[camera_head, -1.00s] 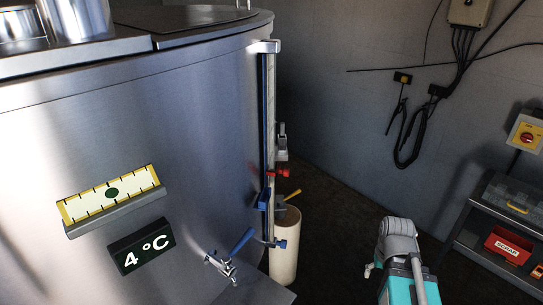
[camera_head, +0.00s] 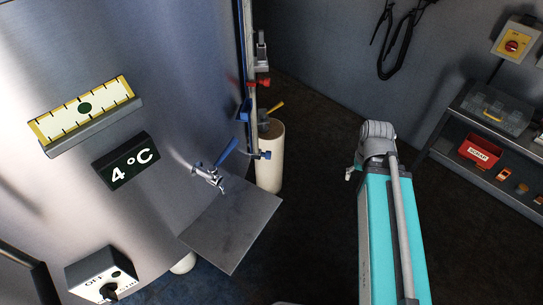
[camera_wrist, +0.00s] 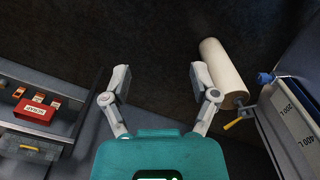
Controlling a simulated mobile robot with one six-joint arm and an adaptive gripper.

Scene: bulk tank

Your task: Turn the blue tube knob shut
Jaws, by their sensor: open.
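The sight tube (camera_head: 254,95) runs down the right side of the steel tank. A small blue knob (camera_head: 263,155) sits at its lower end, beside a cream cylinder (camera_head: 268,170). A blue part also shows at the right of the wrist view (camera_wrist: 265,78), near a scale marked in litres; I cannot tell whether it is the same knob. My gripper (camera_wrist: 160,76) is open and empty, its fingers apart over dark floor. The cream cylinder is right of its right finger.
A blue-handled tap (camera_head: 212,171) sticks out of the tank above a metal plate (camera_head: 235,225). A red handle (camera_head: 262,83) and a yellow lever (camera_head: 275,106) are near the tube. A shelf with a red scrap bin (camera_head: 479,150) stands right. Dark floor lies between.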

